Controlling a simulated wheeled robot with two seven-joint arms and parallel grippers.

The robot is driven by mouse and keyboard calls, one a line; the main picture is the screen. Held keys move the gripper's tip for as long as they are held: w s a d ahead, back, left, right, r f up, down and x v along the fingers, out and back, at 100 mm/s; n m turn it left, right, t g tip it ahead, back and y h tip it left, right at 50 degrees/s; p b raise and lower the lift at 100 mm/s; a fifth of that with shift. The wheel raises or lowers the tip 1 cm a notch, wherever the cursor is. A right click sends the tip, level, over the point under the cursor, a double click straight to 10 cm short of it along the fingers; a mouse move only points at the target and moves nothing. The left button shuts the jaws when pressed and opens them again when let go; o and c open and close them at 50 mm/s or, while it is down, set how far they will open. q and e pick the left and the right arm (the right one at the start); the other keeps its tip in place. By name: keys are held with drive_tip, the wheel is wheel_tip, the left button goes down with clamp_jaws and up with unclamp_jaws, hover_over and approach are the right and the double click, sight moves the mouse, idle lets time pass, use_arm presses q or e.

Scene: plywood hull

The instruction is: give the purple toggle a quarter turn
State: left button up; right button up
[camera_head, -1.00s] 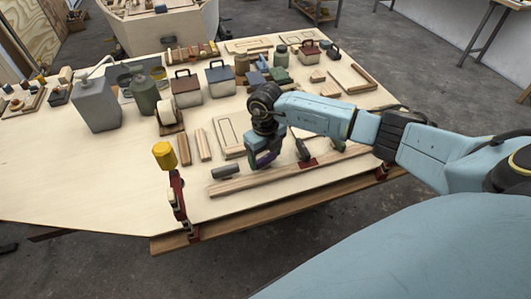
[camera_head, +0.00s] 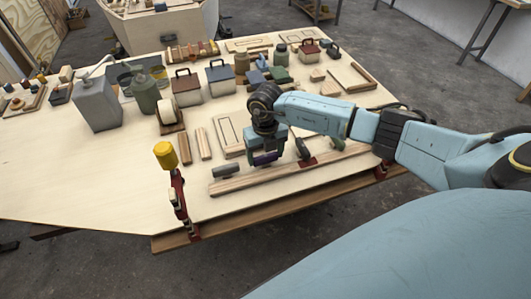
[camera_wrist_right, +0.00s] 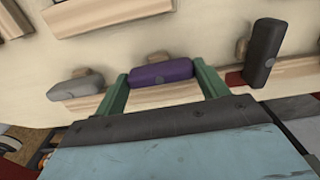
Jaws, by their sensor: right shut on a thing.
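The purple toggle (camera_head: 265,158) is a small bar on a long wooden rail (camera_head: 235,184) near the table's front edge. My right gripper (camera_head: 267,154) points down at it from above. In the right wrist view the purple toggle (camera_wrist_right: 160,73) spans between the two green fingers of my right gripper (camera_wrist_right: 161,78), which are shut on its ends. The toggle lies roughly along the rail. A grey toggle (camera_wrist_right: 78,85) to its left also lies roughly along the rail. A dark grey toggle (camera_wrist_right: 264,53) to its right stands across it. My left gripper is not in view.
A yellow-topped red clamp (camera_head: 165,155) stands at the front edge, left of the rail. Boxes with handles (camera_head: 187,89), a grey canister (camera_head: 97,102) and wooden pieces fill the table's back. The plywood at left front (camera_head: 80,170) is clear.

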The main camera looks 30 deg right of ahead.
sight(266, 155)
drive_tip(key=o, duration=0.7)
wheel_tip(266, 155, up, 14)
drive_tip(key=b, duration=0.1)
drive_tip(key=shift+f, duration=0.25)
